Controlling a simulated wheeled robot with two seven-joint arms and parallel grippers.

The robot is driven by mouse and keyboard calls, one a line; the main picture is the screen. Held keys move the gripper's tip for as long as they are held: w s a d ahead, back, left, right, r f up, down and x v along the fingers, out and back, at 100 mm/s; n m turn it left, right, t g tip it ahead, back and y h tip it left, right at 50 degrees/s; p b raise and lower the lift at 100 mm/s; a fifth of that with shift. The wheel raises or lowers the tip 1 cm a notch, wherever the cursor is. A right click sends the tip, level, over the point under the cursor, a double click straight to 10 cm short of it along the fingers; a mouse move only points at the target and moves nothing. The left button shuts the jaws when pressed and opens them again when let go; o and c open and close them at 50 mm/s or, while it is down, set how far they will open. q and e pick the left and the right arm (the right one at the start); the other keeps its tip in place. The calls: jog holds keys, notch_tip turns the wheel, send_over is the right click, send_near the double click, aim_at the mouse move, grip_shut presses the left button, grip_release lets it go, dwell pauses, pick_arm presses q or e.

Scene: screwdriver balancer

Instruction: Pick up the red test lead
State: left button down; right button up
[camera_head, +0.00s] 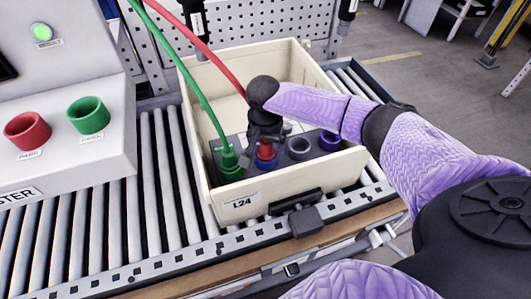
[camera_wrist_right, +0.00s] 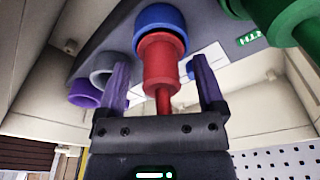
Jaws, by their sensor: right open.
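The red test lead (camera_head: 207,47) hangs from above into the cream box. Its red plug (camera_head: 266,151) sits in a blue-ringed socket, which also shows in the wrist view (camera_wrist_right: 160,17). My right gripper (camera_head: 266,138) reaches in from the right and hides part of the lead. In the wrist view the red plug (camera_wrist_right: 164,62) lies between the two purple fingers of my right gripper (camera_wrist_right: 163,88). The fingers are open, with a gap on each side of the lead. My left gripper is not in view.
A green test lead (camera_head: 195,75) stands plugged in just left of the red one. Grey (camera_head: 299,148) and purple (camera_head: 329,141) sockets are on the right. The cream box (camera_head: 193,78) has raised walls and rests on a roller conveyor (camera_head: 155,170). A tester panel with red and green holders (camera_head: 88,114) stands left.

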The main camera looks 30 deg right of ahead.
jog(key=shift+r, duration=0.1)
grip_shut()
dwell(0.3)
notch_tip(320, 180, up, 9)
jog(key=p, duration=0.3)
jog(key=shift+r+p, duration=0.15)
jog(key=shift+p, duration=0.15)
jog(key=shift+r, duration=0.4)
